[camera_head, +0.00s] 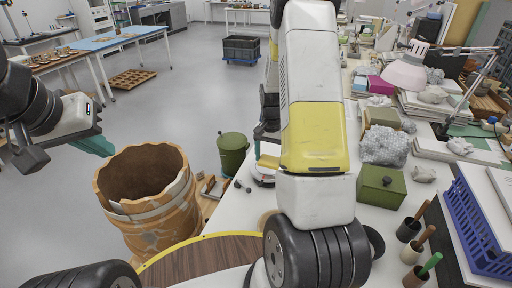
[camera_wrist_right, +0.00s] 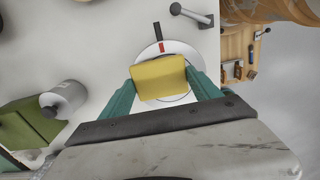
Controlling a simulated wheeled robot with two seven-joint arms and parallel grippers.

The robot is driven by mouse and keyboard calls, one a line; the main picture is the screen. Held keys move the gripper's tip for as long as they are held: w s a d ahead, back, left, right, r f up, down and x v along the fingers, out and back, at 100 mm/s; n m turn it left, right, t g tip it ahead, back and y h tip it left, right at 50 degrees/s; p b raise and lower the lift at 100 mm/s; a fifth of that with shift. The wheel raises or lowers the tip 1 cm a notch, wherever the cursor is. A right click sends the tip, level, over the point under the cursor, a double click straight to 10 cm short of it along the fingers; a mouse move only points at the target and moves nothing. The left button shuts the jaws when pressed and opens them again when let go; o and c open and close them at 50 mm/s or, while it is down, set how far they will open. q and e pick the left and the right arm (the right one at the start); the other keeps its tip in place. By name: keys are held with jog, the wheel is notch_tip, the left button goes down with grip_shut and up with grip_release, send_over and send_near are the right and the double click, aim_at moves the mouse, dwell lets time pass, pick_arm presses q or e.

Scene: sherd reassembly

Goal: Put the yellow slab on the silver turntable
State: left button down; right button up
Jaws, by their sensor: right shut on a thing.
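The yellow slab (camera_wrist_right: 160,78) is between the teal fingers of my right gripper (camera_wrist_right: 161,86), which is shut on it. The silver turntable (camera_wrist_right: 147,53), a pale round disc with a red mark, lies beneath the slab in the right wrist view. The slab covers much of the disc, and I cannot tell whether they touch. In the head view my right arm hides most of this; a yellow edge of the slab (camera_head: 268,161) shows beside the arm. My left gripper (camera_head: 97,146) is at the left, away from the table, with teal fingers seen side-on.
A large cracked terracotta vessel (camera_head: 147,175) stands left of the table. A green canister (camera_head: 232,153) is beside it. A green box (camera_head: 381,186), grey rubble (camera_head: 384,146) and a blue crate (camera_head: 484,222) crowd the right side. A metal lever tool (camera_wrist_right: 190,15) lies near the turntable.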

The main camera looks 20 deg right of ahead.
aim_at(269, 160)
jog(key=w, duration=0.3)
jog(key=shift+d+f, duration=0.2)
jog(key=shift+d, duration=0.2)
jog(key=shift+f, duration=1.7)
jog(key=shift+f, duration=0.15)
jog(key=o, duration=1.4)
